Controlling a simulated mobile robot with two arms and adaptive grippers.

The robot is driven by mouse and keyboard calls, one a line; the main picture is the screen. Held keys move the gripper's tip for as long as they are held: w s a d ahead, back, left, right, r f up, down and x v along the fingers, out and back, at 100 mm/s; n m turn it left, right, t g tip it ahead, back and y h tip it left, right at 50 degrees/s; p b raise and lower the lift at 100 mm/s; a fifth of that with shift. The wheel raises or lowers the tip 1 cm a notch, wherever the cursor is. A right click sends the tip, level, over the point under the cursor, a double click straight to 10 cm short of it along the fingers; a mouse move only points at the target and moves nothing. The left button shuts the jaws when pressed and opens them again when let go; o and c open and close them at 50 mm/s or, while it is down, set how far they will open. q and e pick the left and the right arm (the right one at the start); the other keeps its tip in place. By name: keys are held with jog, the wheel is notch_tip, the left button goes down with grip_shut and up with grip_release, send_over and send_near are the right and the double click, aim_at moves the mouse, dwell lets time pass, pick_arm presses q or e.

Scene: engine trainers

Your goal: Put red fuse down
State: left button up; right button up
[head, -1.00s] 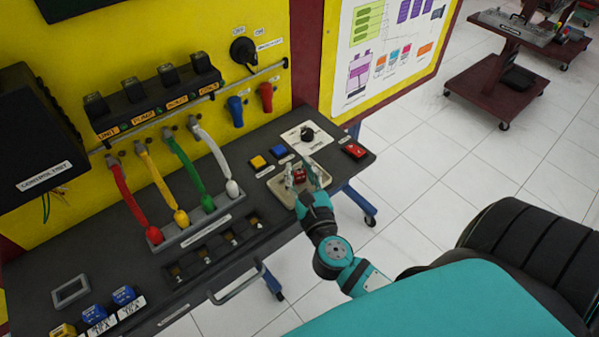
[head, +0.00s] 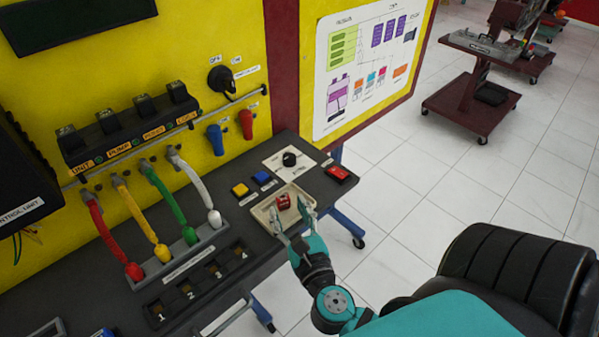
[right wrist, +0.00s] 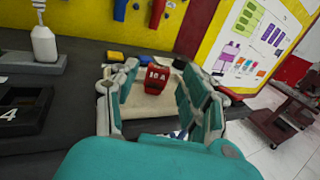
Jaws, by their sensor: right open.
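The red fuse (head: 283,202) lies on the beige tray (head: 262,216) near the right end of the dark bench. In the right wrist view the red fuse (right wrist: 157,78) shows a "10 A" marking and sits on the tray (right wrist: 140,102) between and beyond the fingers. My right gripper (head: 291,220) is open, its two fingers apart on either side of the fuse, with visible gaps to it. In the wrist view the open right gripper (right wrist: 157,95) is empty. My left gripper is not seen.
A yellow block (head: 240,190), a blue block (head: 262,178), a rotary switch panel (head: 290,160) and a red block (head: 340,174) stand around the tray. Numbered sockets (head: 201,280) and colored cables (head: 170,205) lie to the left. Free floor lies right of the bench.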

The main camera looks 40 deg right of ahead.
jog(key=b+v, duration=0.2)
jog(key=v, duration=0.5)
jog(key=shift+s, duration=0.15)
jog(key=shift+s, duration=0.1)
